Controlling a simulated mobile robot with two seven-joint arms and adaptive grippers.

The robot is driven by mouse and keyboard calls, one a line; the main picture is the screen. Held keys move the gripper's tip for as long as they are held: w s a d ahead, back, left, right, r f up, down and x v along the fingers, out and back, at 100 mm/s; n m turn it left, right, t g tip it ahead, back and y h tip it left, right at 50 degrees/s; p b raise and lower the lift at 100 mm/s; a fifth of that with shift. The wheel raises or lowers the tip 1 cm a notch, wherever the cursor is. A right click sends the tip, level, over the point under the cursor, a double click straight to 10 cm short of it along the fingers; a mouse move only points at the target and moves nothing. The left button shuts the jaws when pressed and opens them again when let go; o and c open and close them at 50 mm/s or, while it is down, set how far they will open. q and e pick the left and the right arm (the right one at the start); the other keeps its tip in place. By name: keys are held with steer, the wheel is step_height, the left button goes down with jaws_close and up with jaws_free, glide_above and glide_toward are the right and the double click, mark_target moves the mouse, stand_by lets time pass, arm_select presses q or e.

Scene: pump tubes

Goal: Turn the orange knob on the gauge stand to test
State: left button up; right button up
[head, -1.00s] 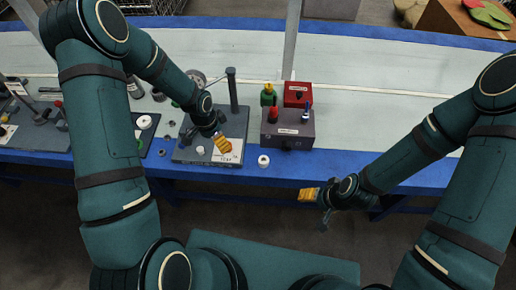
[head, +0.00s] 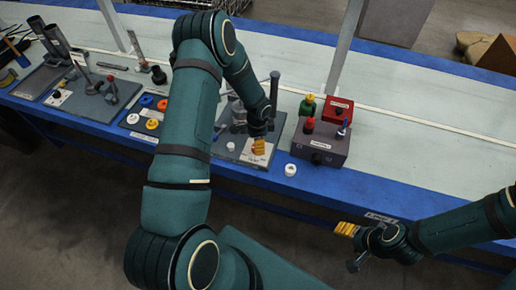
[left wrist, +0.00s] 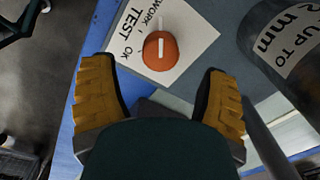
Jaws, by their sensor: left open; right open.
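The gauge stand has a grey base (head: 228,152) and a dark upright post (head: 274,92) on the table in the head view. In the left wrist view its round orange knob (left wrist: 160,51), with a white pointer line, sits on a white card reading WORK and TEST OK (left wrist: 190,40). My left gripper (left wrist: 157,78) is open, its yellow fingers on either side of and short of the knob, apart from it. In the head view the left gripper (head: 259,147) is over the card and hides the knob. My right gripper (head: 350,243) is open and empty, in front of the table edge.
In the left wrist view a dark cylinder (left wrist: 285,35) stands close at right. Trays with parts lie left.

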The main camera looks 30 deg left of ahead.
arm_select(q)
steer(key=shift+f, duration=2.3)
steer(key=c, duration=1.2)
